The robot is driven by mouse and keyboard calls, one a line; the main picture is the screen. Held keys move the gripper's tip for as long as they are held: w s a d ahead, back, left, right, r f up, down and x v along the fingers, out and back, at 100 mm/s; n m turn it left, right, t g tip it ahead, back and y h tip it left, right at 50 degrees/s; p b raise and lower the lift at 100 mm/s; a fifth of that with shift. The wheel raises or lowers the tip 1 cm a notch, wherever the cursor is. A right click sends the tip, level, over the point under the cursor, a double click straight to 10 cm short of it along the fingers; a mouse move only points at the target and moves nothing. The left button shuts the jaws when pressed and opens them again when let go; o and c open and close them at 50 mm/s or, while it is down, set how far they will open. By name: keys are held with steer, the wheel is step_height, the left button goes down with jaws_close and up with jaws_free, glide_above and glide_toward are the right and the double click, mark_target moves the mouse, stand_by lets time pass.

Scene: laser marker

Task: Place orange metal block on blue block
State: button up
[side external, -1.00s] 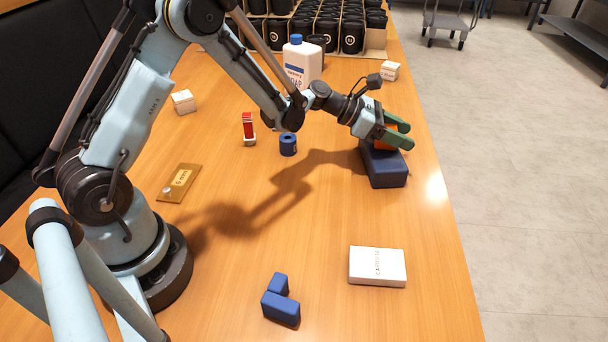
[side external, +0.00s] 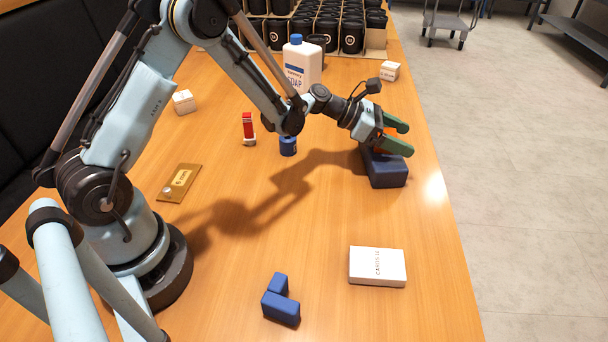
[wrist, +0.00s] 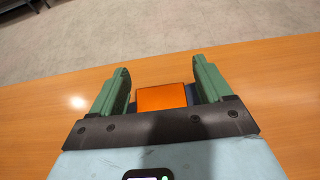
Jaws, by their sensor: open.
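The orange metal block (wrist: 162,96) lies between the two green fingers of my gripper (wrist: 160,84) in the wrist view, with a gap on each side. It rests on top of the blue block (side external: 388,172), which stands near the table's right edge in the side view. There the fingers of my gripper (side external: 398,136) are spread and hide most of the orange block. In the wrist view, dark blue strips of the blue block (wrist: 193,96) show beside the orange block.
A white box (side external: 377,267) and small blue L-shaped blocks (side external: 281,302) lie at the front. A soap bottle (side external: 302,64), a blue cylinder (side external: 288,146) and a red item (side external: 248,127) stand behind. Boxes of black cups (side external: 340,32) stand at the back.

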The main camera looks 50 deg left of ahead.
steer(key=v, duration=1.1)
steer(key=s+r+m+g+y, duration=0.1)
steer(key=s+m+y, duration=0.3)
steer(key=s+m, duration=0.5)
steer(key=s+r+m+g+y, duration=0.1)
steer(key=s+r+m+y, duration=0.2)
steer(key=s+m, duration=0.6)
steer(key=m+y, duration=0.2)
steer(key=m, duration=0.7)
steer(key=shift+s+d+r+y, duration=0.25)
steer(key=shift+s+d+y, duration=0.05)
